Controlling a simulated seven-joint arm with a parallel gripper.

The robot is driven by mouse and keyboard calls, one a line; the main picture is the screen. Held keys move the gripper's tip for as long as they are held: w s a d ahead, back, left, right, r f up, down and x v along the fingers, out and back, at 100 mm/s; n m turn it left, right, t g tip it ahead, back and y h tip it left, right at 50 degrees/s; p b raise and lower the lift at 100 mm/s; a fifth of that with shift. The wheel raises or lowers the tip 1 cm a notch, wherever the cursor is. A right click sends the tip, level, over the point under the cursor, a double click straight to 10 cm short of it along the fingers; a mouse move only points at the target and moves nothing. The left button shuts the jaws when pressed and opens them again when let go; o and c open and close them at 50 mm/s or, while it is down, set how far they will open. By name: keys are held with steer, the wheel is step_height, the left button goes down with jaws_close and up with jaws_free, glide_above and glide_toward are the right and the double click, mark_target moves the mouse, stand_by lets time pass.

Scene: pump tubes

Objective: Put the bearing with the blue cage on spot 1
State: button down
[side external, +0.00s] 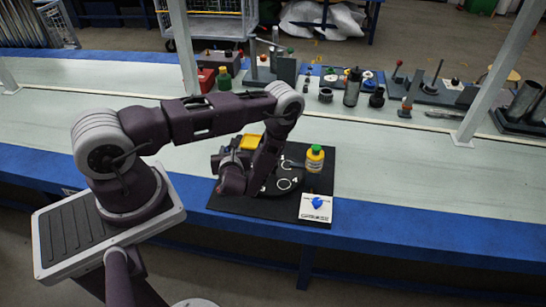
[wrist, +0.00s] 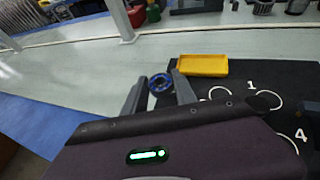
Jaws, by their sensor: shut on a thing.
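The bearing with the blue cage (wrist: 160,82) is a dark ring with blue inside, seen in the wrist view between the fingers of my gripper (wrist: 157,88). The gripper is shut on it. The bearing is left of the yellow tray (wrist: 203,65); I cannot tell its height. Spot 1 (wrist: 268,110) is a white ring outline with a "1" on the black mat (wrist: 222,84), to the right of the gripper, and looks empty. In the side external view, my arm hides the bearing and the fingertips, and spot 1 (side external: 292,168) shows just right of the arm.
A yellow bottle with a green cap (side external: 314,160) stands on the mat's right side. A white card with a blue piece (side external: 316,205) lies at its front right corner. Spot 4 (side external: 284,190) looks empty. Several tools and parts stand along the far bench behind the mat.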

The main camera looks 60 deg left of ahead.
steer(key=w+d+r+m+t+h, duration=0.1)
steer(key=w+d+r+m+t, duration=0.1)
steer(key=w+d+r, duration=0.35)
steer(key=w+d+r+m+t+h, duration=0.1)
steer(key=w+d+r+m, duration=0.15)
steer(key=d+r, duration=0.45)
steer(key=d+r+m+t+h, duration=0.3)
steer(key=d+r+h, duration=0.1)
steer(key=d+r, duration=0.7)
steer(key=a+f+n+g+y, duration=0.25)
steer(key=a+f, duration=0.55)
steer(key=a, duration=0.5)
steer(key=a+f+n+g+y, duration=0.2)
steer(key=a+f+n+y, duration=0.1)
steer(key=a+f, duration=0.8)
steer(key=s+a+f+n+g, duration=0.1)
steer(key=s+a+f, duration=0.25)
steer(key=a, duration=0.25)
steer(key=s+a+f+n+g, duration=0.1)
steer(key=s+a+f, duration=0.1)
steer(key=s+a, duration=0.3)
steer(key=shift+y, duration=0.35)
steer(key=f, duration=0.7)
steer(key=a+f, duration=0.1)
steer(key=f, duration=0.2)
steer(key=shift+w+f, duration=0.4)
steer(key=shift+f, duration=0.15)
